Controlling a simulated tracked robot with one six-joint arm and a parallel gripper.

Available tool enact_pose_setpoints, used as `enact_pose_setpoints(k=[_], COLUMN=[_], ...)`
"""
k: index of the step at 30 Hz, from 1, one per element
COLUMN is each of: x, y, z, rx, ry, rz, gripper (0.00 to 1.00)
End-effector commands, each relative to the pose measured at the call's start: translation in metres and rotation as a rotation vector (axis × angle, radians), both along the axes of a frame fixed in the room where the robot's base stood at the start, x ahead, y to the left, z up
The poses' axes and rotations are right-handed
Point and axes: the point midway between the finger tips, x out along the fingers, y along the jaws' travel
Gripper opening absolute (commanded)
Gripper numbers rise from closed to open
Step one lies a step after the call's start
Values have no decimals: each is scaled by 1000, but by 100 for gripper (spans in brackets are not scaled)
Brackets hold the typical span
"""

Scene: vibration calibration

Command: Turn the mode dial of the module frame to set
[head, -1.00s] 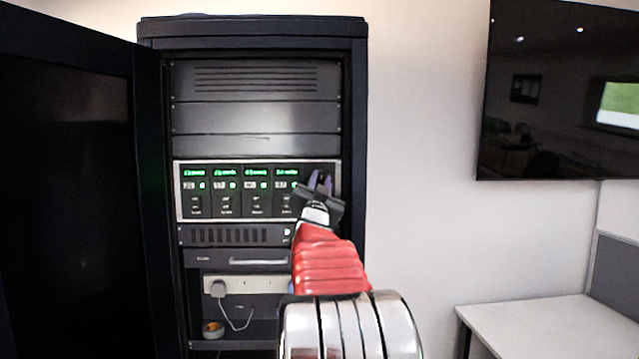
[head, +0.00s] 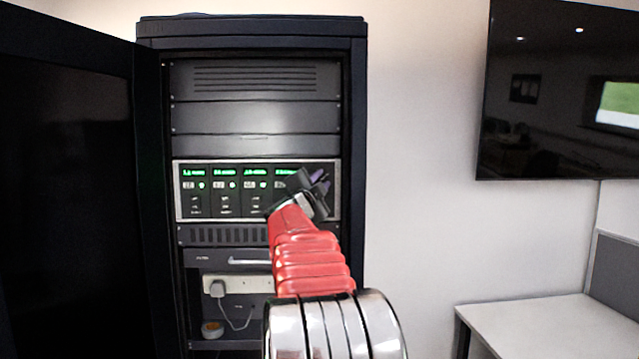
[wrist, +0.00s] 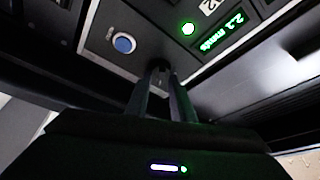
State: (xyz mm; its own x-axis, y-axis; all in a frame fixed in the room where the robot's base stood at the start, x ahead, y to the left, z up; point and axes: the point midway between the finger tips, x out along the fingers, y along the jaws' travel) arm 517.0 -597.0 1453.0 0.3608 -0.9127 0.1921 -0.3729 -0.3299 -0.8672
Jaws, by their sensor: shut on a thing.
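The module frame (head: 210,209) is a silver-edged panel in the rack, with several dark modules showing green readouts. My gripper (head: 318,178) is at the right end of this frame and hides the dial there in the head view. In the wrist view my gripper (wrist: 163,78) has its two fingers close together, shut on a small dark knob, the mode dial (wrist: 159,65). The dial is mostly hidden between the fingertips, and its pointer and markings cannot be read. A blue round button (wrist: 124,43) and a lit green readout (wrist: 221,34) are close by.
The open rack door (head: 70,200) stands at the left. Below the frame are a vented panel (head: 222,236), a drawer handle (head: 250,262) and a white socket strip with a plug (head: 217,289). A white table (head: 545,325) stands at the lower right.

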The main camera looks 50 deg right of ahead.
Motion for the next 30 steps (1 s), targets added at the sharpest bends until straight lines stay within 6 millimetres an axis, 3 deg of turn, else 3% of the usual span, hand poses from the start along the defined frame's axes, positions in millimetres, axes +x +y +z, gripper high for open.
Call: enact_pose_setpoints(k=[13,14,15,21,30], x=[1,1,1,1,0], y=[-1,-1,-1,-1,0], z=[-5,-5,-5,-3,-1], rx=[14,14,14,12,9], ry=[-6,-5,-5,-7,-8], rz=[2,2,2,1,0], gripper=[0,22,25,39,40])
